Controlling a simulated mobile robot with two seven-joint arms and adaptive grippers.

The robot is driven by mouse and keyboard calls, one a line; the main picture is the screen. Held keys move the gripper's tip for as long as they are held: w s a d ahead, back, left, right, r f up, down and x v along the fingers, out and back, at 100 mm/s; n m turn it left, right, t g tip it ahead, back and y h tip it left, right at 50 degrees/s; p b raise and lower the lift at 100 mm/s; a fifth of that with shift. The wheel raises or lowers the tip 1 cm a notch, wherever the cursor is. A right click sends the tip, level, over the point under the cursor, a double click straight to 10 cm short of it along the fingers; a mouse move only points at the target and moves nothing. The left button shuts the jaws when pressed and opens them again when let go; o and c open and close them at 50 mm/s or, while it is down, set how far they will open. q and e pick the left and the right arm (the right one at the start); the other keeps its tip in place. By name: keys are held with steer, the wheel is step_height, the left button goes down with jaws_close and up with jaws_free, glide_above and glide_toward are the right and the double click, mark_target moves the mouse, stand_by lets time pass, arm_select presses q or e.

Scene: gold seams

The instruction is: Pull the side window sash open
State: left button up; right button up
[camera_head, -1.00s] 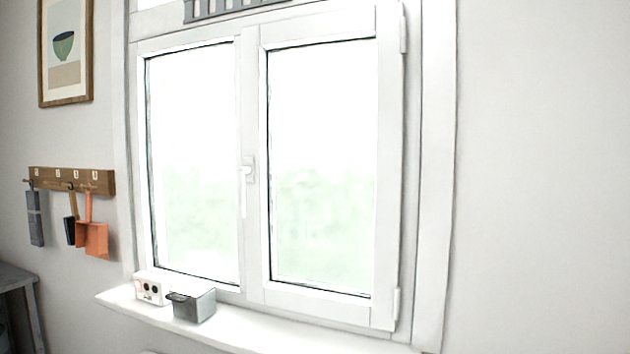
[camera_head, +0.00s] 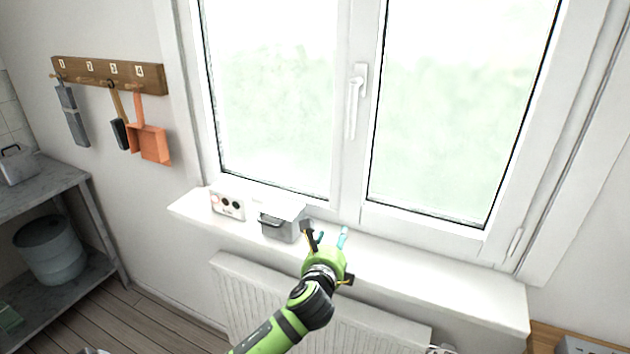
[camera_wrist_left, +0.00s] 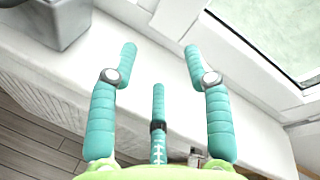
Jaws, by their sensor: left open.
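The window has two white-framed sashes, a left sash (camera_head: 270,90) and a right sash (camera_head: 455,110), both looking shut. A white handle (camera_head: 354,100) sits on the middle stile between the panes and points down. My left gripper (camera_head: 327,238) is in front of the sill, below the handle and apart from it. Its teal fingers are spread and empty in the left wrist view (camera_wrist_left: 158,52), over the white sill (camera_wrist_left: 250,115). The lower corner of a sash frame (camera_wrist_left: 245,60) shows at the upper right there. My right gripper is not in view.
A grey metal box (camera_head: 283,222) and a small white box with dark round holes (camera_head: 228,204) stand on the sill, left of my gripper. A radiator (camera_head: 300,310) is below. A rack (camera_head: 110,76) with hanging tools is on the left wall. The right sill is clear.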

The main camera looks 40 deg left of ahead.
arm_select(q)
steer(key=w+r+m+t+y, duration=0.1)
steer(key=w+r+m+t, duration=0.15)
steer(key=r, duration=0.55)
steer(key=w+r+m+t+y, duration=0.15)
steer(key=r+m, duration=0.25)
steer(key=r, duration=0.4)
steer(key=m+t+p, duration=0.1)
steer(key=m+t, duration=0.1)
steer(key=m, duration=0.2)
glide_toward(350, 111)
steer(key=w, duration=0.3)
steer(key=shift+y, duration=0.25)
steer(key=x, duration=0.2)
steer(key=p+x, duration=0.1)
steer(key=x, duration=0.1)
steer(key=p+x, duration=0.1)
steer(key=x, duration=0.1)
steer(key=shift+s+a+r, duration=0.15)
steer(key=shift+a+r, duration=0.25)
steer(key=shift+a, duration=0.05)
steer(key=shift+w+a+r, duration=0.15)
steer(key=shift+w+a, duration=0.35)
steer(key=shift+w, duration=0.15)
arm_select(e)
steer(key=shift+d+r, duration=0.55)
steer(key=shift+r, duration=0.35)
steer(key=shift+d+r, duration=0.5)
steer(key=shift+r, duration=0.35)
